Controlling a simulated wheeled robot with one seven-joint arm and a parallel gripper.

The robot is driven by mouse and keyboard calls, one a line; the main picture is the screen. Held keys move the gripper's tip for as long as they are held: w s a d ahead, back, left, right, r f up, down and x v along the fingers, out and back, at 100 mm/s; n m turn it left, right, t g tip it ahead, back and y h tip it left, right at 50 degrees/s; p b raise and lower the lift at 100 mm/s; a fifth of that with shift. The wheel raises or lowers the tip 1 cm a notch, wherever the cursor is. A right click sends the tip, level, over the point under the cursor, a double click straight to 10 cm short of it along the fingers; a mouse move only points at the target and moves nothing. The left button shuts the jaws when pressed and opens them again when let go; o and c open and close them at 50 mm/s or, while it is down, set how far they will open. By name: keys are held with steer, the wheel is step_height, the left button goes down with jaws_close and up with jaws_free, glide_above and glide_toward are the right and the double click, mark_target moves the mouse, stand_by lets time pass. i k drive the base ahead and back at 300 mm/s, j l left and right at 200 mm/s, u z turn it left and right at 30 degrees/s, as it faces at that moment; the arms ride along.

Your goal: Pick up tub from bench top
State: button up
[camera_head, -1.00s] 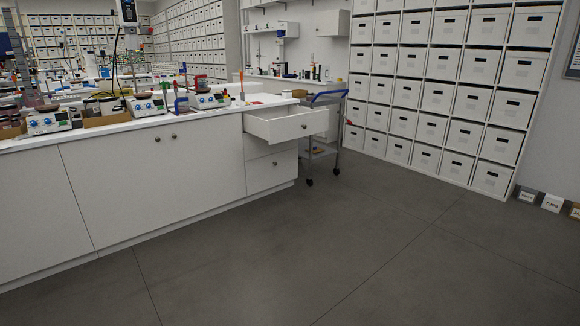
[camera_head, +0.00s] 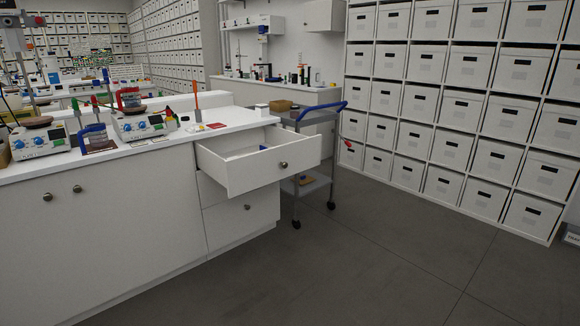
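The white bench top (camera_head: 236,117) runs from the left to the middle of the view. No object on it shows clearly as a tub. A small white block-like thing (camera_head: 262,108) stands near its far right end, too small to tell what it is. A brown, round-looking thing (camera_head: 37,122) sits on the hotplate unit at the left. A tan container (camera_head: 283,105) shows just behind the bench end, seemingly on the trolley. My gripper is not in view.
An open drawer (camera_head: 284,165) sticks out from the bench's right end. A trolley with a blue handle (camera_head: 332,112) stands behind it. Hotplate units (camera_head: 143,124) and a blue stand (camera_head: 96,136) crowd the bench's left. Box shelves (camera_head: 440,102) line the right; the grey floor (camera_head: 350,265) between is clear.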

mark_target(262, 110)
steer(key=i, duration=2.5)
steer(key=i+u, duration=0.15)
steer(key=i, duration=0.95)
steer(key=i+l+u, duration=0.1)
steer(key=i, duration=0.95)
steer(key=i+j, duration=0.2)
steer(key=i, duration=0.2)
